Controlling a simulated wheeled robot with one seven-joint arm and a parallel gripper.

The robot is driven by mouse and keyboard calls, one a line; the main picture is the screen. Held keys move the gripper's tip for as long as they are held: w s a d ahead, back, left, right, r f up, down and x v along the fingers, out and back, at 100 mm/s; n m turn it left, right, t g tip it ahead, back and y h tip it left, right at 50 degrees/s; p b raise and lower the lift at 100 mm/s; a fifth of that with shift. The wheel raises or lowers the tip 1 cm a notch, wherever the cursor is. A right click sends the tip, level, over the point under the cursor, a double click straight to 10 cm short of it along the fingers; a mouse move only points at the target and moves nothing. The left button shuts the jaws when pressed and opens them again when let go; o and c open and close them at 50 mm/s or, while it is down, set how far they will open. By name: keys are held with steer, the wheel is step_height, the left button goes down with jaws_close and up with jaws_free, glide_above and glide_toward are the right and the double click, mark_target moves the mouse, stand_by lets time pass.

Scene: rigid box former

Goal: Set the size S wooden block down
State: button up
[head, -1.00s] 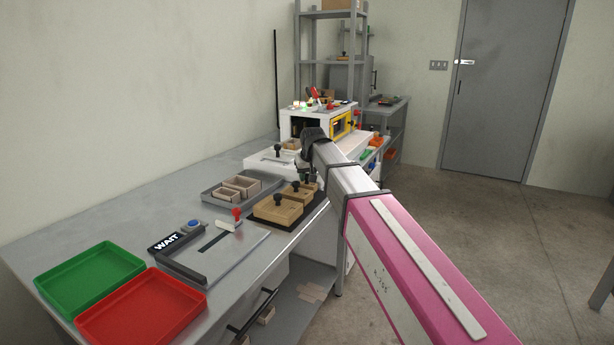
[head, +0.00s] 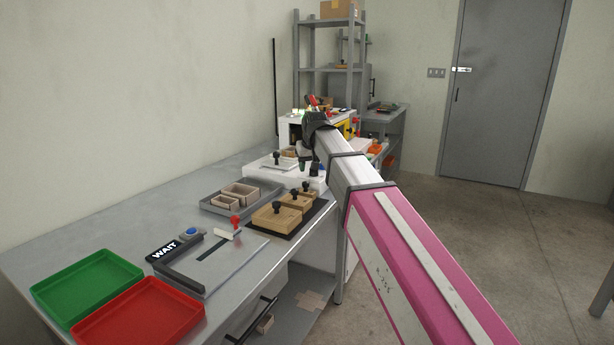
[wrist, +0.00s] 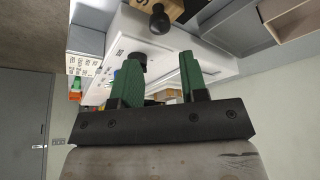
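My gripper (head: 309,168) is open and empty, above and just beyond the far end of the dark mat. In the wrist view its green fingers (wrist: 160,62) stand apart with nothing held between them. The size S wooden block, which I take to be the smallest and farthest block (head: 313,191), stands upright on the mat (head: 284,234), knob up. A knobbed wooden block (wrist: 172,9) shows at the top of the wrist view, cut by the frame edge and clear of the fingers.
Two larger knobbed blocks stand nearer on the mat; the nearest is the big one (head: 277,220). A grey tray (head: 212,205) with open boxes lies left. A white machine (head: 283,168) stands beyond. Red (head: 140,315) and green (head: 85,285) trays lie in front.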

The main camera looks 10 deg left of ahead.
steer(key=s+d+f+m+g+h, duration=0.1)
steer(key=s+d+f, duration=0.2)
steer(key=d+f, duration=0.65)
steer(key=s+d+f+m+g, duration=0.1)
steer(key=s+d+f+m, duration=0.15)
steer(key=d+f, duration=0.75)
steer(key=s+d+f+m+g, duration=0.1)
steer(key=s+d+f, duration=0.6)
steer(key=s+f, duration=0.1)
steer(key=s+d+f+g+h, duration=0.1)
steer(key=s+d+f, duration=0.5)
steer(key=f, duration=0.4)
steer(key=shift+s+d+f+m, duration=0.3)
steer(key=shift+s+d+m, duration=0.1)
steer(key=shift+s, duration=0.5)
